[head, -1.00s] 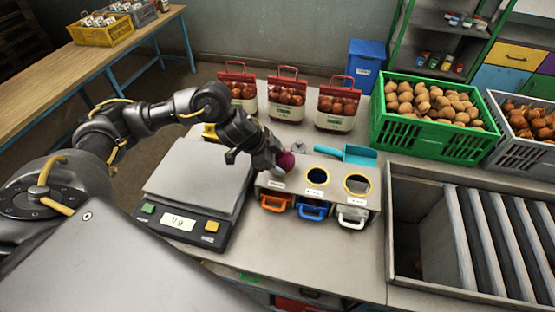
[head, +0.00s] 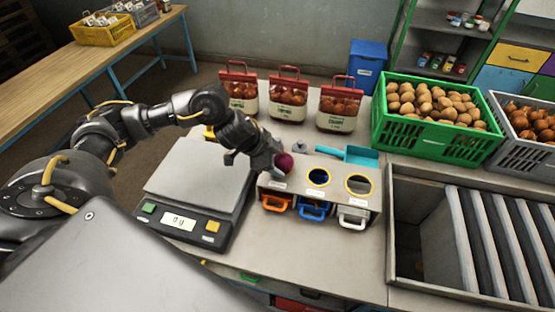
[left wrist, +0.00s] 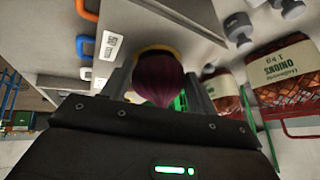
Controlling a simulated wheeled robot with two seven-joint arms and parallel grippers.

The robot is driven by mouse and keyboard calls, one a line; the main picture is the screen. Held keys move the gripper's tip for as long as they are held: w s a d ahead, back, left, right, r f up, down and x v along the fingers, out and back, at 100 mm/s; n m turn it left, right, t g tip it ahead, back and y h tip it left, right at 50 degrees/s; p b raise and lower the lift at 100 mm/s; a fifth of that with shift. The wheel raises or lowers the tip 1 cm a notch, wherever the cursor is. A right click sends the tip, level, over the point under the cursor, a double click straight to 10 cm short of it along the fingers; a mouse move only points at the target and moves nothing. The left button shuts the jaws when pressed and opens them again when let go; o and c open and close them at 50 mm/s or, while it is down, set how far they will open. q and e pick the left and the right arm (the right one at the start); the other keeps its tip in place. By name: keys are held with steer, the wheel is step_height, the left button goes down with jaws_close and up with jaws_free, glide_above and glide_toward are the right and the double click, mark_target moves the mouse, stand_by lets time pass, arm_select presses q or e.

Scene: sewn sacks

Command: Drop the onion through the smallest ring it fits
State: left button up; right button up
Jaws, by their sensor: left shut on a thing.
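A dark red-purple onion (head: 284,163) is held at the tip of my left gripper (head: 277,165), near the left end of a grey ring stand (head: 337,202). The left ring is hidden by my gripper and the onion. In the left wrist view the onion (left wrist: 157,80) sits between the fingers, with a yellowish rim partly hidden behind it; I cannot tell which ring that is. My right gripper is out of view.
Orange, blue and white handles (head: 352,218) stick out of the stand's front. A scale (head: 195,190) stands left, a teal scoop (head: 358,156) behind. Red onion sacks (head: 288,97) line the back. A green crate (head: 415,138) and a metal chute (head: 450,283) are at right.

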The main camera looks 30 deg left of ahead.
arm_select(q)
steer(key=o, duration=1.1)
steer(key=v, duration=1)
steer(key=shift+s+a+r+b, duration=0.15)
steer(key=shift+a+r+b, duration=0.05)
steer(key=shift+r+b, duration=0.2)
steer(key=shift+f, duration=0.1)
